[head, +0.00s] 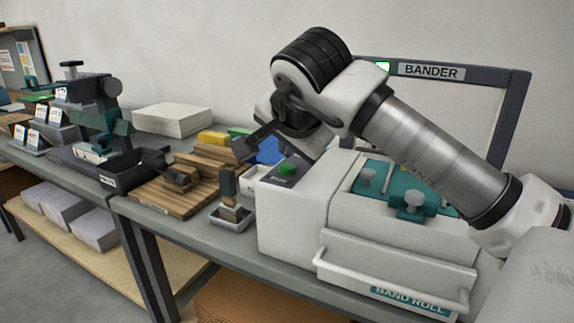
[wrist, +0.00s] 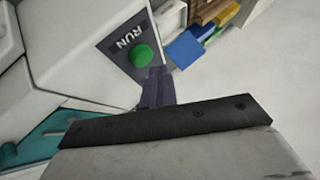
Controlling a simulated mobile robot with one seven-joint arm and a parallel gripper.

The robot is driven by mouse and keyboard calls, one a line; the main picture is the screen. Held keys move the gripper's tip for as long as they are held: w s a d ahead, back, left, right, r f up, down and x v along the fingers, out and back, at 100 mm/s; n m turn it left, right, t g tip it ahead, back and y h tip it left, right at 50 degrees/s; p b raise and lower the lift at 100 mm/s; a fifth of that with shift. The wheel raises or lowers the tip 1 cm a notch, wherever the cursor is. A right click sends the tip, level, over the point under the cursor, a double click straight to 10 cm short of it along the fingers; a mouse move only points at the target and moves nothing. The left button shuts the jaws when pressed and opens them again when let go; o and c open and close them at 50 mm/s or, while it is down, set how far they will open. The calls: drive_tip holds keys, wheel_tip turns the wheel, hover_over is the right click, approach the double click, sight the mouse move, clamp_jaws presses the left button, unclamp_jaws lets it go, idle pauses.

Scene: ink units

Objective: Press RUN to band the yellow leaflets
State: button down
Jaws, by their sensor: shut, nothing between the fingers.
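The bander is a white machine (head: 290,222) with a BANDER sign (head: 431,71) on a dark frame behind it. Its green RUN button (head: 288,168) sits on a dark panel at the machine's top left corner. The button (wrist: 143,57) and its RUN label show clearly in the wrist view. My gripper (head: 252,146) is shut and empty above the panel. In the wrist view its fingertips (wrist: 157,82) appear just beside the button; contact cannot be told. A yellow stack (head: 213,138), seemingly the leaflets, lies left of the machine and also shows in the wrist view (wrist: 209,31).
A blue item (head: 268,150) and a green one lie beside the yellow stack. A wooden board (head: 175,200) and a stamp in a small tray (head: 231,219) stand left of the bander. A white paper stack (head: 173,119) is behind.

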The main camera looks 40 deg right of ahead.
sight(288, 169)
drive_tip(key=shift+f+b, duration=0.45)
drive_tip(key=shift+f+b, duration=0.45)
drive_tip(key=shift+f, duration=0.05)
idle(0.7)
idle(0.4)
drive_tip(key=shift+r+p, duration=0.7)
drive_tip(key=shift+r, duration=0.25)
drive_tip(key=shift+r, duration=0.1)
drive_tip(key=shift+r+p, duration=1.8)
drive_tip(key=shift+r, duration=0.6)
